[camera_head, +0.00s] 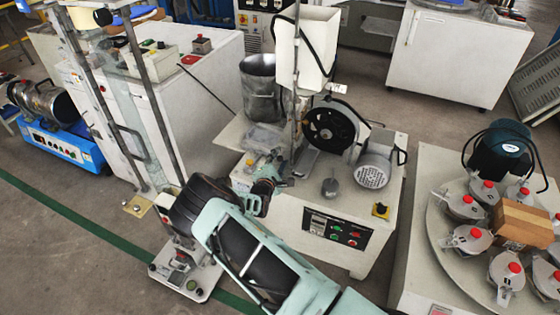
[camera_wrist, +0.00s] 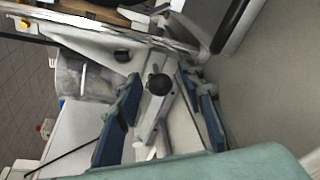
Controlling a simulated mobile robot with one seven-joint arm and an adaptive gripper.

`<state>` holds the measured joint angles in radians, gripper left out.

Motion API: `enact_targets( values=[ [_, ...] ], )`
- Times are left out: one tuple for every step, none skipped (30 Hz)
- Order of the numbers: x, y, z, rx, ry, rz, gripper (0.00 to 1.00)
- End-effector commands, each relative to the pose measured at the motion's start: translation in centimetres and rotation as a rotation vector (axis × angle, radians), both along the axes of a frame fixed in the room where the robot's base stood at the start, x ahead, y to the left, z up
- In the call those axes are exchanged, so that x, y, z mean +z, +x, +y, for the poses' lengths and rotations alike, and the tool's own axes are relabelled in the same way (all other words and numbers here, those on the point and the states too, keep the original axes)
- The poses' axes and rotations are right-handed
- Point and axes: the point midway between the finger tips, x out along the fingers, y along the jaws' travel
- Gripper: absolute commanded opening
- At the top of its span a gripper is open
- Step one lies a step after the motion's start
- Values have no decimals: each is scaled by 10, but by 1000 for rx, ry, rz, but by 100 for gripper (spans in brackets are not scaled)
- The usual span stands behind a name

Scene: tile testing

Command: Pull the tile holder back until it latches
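My gripper (camera_head: 266,186) is at the left side of the white testing machine (camera_head: 322,265) in the head view. In the wrist view my gripper (camera_wrist: 160,82) has its two blue fingers spread apart. A black round knob (camera_wrist: 159,84) on a pale metal bar shows between the fingers, with gaps on both sides. It seems to belong to the tile holder, but I cannot tell for sure. The black wheel (camera_head: 333,127) stands upright on the machine, right of my gripper. My arm and gripper hide the holder area in the head view; its latch cannot be made out.
A white hopper (camera_head: 308,48) and a metal bucket (camera_head: 262,88) stand behind my gripper. A round grey motor (camera_head: 373,170) sits on the machine's right. A table with red-topped metal pots (camera_head: 467,205) is at far right.

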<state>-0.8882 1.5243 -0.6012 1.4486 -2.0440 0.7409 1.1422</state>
Motion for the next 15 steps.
enact_targets(
  values=[
    [0,1,0,0,0,0,36],
    [0,1,-1,0,0,0,36],
    [0,1,-1,0,0,0,36],
    [0,1,-1,-1,0,0,36],
    [0,1,-1,-1,0,0,36],
    [0,1,-1,-1,-1,0,36],
    [0,1,-1,-1,-1,0,35],
    [0,1,-1,-1,-1,0,32],
    [0,0,-1,-1,0,0,27],
    [0,0,-1,-1,0,0,24],
    [0,0,-1,-1,-1,0,21],
    [0,0,-1,-1,0,0,16],
    [0,0,-1,-1,-1,0,13],
    [0,0,-1,-1,0,0,10],
    [0,0,-1,-1,0,0,5]
  ],
)
